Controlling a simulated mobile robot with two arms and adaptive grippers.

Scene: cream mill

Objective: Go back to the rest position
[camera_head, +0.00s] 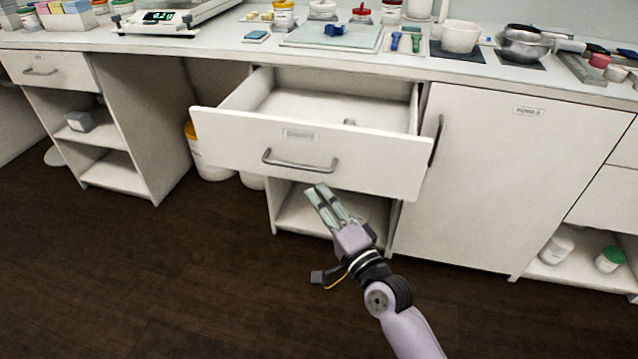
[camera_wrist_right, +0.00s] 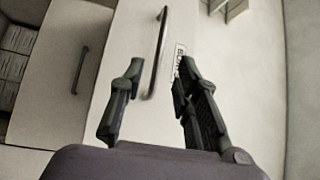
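My right gripper (camera_head: 322,190) is in front of the open drawer (camera_head: 232,146), just below its metal handle (camera_head: 299,166) in the head view. In the right wrist view my right gripper (camera_wrist_right: 160,72) has its two dark fingers spread, with nothing held between them. The drawer handle (camera_wrist_right: 158,50) shows beyond and between the fingertips there, and it looks apart from them. My left gripper is not in view.
The countertop (camera_head: 215,47) above holds a scale (camera_head: 160,18), a pale tray (camera_head: 300,40), jars and pans. A closed cabinet door (camera_head: 500,180) stands right of the drawer. Open shelves lie below and left. The dark floor (camera_head: 130,270) is clear at the front left.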

